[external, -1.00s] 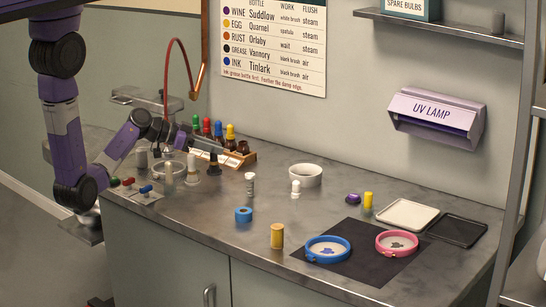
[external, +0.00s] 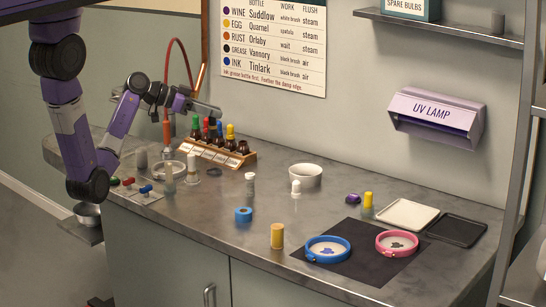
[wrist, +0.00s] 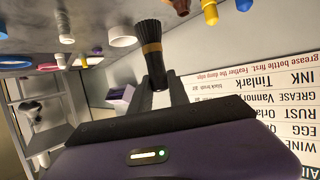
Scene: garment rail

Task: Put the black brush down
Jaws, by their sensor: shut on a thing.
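The black brush (wrist: 150,40) has dark bristles, a tan band and a dark handle. In the wrist view, which is upside down, my gripper (wrist: 157,92) is shut on its handle and the bristles point toward the counter. In the external view my gripper (external: 212,109) is raised above the bottle rack (external: 222,154). The brush is hard to tell from the dark bottles there. The counter (external: 215,222) lies below, and the brush is clear of it.
Capped bottles stand in the wooden rack against the wall. Blue (external: 328,249) and pink hoops (external: 396,243) lie front right.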

